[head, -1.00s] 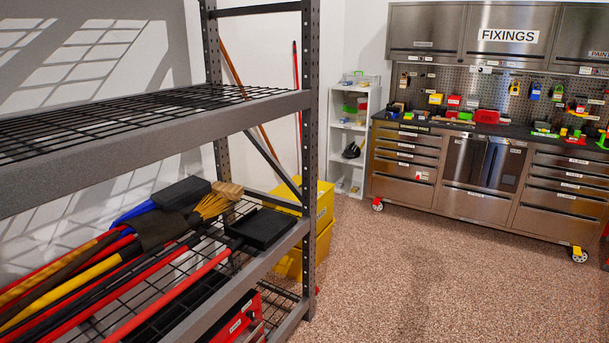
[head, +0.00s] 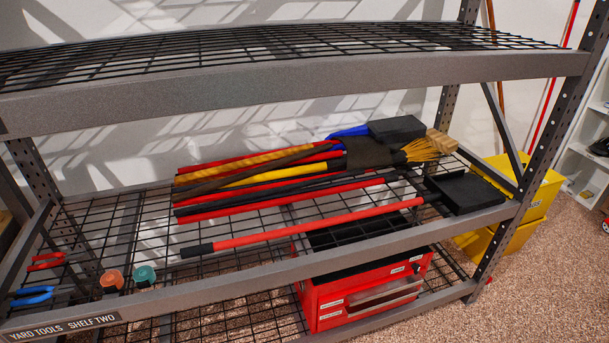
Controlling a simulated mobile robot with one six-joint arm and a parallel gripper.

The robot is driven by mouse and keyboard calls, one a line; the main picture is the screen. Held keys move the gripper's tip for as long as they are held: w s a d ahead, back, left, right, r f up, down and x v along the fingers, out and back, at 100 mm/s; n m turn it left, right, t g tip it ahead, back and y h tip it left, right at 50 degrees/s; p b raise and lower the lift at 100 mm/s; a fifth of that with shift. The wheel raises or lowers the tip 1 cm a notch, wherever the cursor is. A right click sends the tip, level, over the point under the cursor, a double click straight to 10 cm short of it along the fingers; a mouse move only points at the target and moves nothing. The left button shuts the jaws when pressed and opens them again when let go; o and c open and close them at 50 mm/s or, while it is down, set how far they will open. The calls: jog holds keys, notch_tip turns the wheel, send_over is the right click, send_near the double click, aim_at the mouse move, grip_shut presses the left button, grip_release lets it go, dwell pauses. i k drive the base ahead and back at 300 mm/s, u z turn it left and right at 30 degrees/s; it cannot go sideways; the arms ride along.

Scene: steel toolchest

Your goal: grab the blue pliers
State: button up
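The blue pliers (head: 33,295) lie on the wire middle shelf (head: 95,225) at the far left of the head view, close to the shelf's front beam. Their left end is near the picture's edge. Red-handled pliers (head: 46,262) lie just behind them on the same shelf. My gripper is not in the head view, so its state is hidden.
An orange round item (head: 112,280) and a teal one (head: 145,276) stand right of the pliers. Long-handled yard tools (head: 290,175) fill the shelf's middle and right. A grey upper beam (head: 280,90) hangs above. A red toolbox (head: 365,290) sits below; open floor lies at right.

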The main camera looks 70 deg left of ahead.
aim_at(57, 291)
jog(key=z, duration=0.9)
jog(key=k, duration=0.15)
jog(key=u, duration=2.5)
jog(key=k, duration=0.15)
jog(key=u, duration=2.55)
jog(key=k, duration=0.4)
jog(key=u, duration=0.85)
